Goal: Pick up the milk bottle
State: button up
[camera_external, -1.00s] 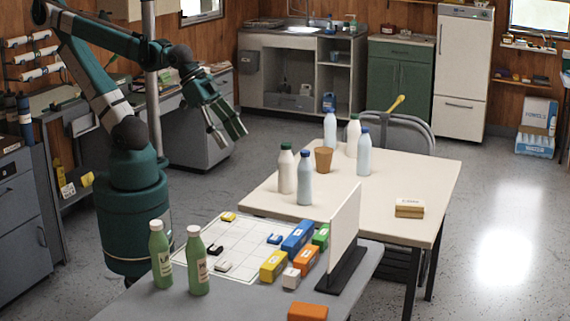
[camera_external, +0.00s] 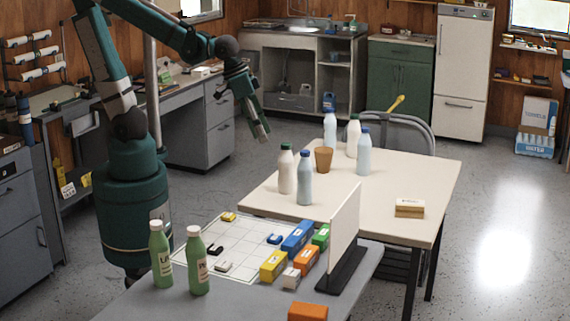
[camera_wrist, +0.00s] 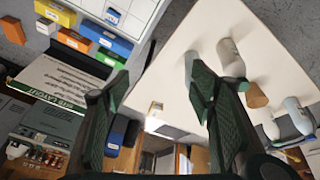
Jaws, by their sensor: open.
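Several pale bottles stand upright on the cream table (camera_external: 410,185). At the near left are a white, green-capped bottle (camera_external: 286,172) and a bluish, blue-capped bottle (camera_external: 305,180). Behind are another white, green-capped bottle (camera_external: 353,138) and two bluish, blue-capped ones (camera_external: 364,155) (camera_external: 330,130). No readable label tells which is the milk bottle. My gripper (camera_external: 259,136) is open and empty, in the air beyond the table's left corner, apart from the bottles. In the wrist view, my gripper's fingers (camera_wrist: 157,80) are spread; a white bottle (camera_wrist: 231,60) shows right of them, and the right finger partly hides another.
A brown cup (camera_external: 323,160) stands among the bottles. A small box (camera_external: 409,208) lies at the right. The grey table in front holds two green bottles (camera_external: 160,255) (camera_external: 197,262), coloured blocks (camera_external: 273,266) and an upright white board (camera_external: 345,230). A chair (camera_external: 405,130) stands behind.

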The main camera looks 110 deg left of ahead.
aim_at(286, 143)
jog(key=a+f+n+g+p, duration=0.1)
jog(key=a+f+n+p, duration=0.1)
jog(key=a, duration=0.5)
jog(key=a+f+n+g+p, duration=0.1)
jog(key=a+f+n+p, duration=0.1)
jog(key=a+f+n, duration=0.2)
jog(key=a+f+n+g+h+p, duration=0.1)
jog(key=a+f+n+g+p, duration=0.1)
jog(key=a, duration=0.8)
jog(key=shift+s+a+f+n, duration=0.2)
jog(key=shift+f+n, duration=0.25)
jog(key=shift+f, duration=0.2)
jog(key=shift+s+a+f+n, duration=0.15)
jog(key=shift+f+n, duration=0.3)
jog(key=shift+f, duration=0.2)
jog(key=shift+a+f, duration=0.1)
jog(key=shift+f, duration=0.1)
jog(key=shift+f, duration=1.2)
jog(key=shift+f, duration=0.1)
jog(key=shift+w+d+f+b, duration=0.15)
jog(key=shift+f+b, duration=0.55)
jog(key=shift+f, duration=1.8)
jog(key=shift+c, duration=0.6)
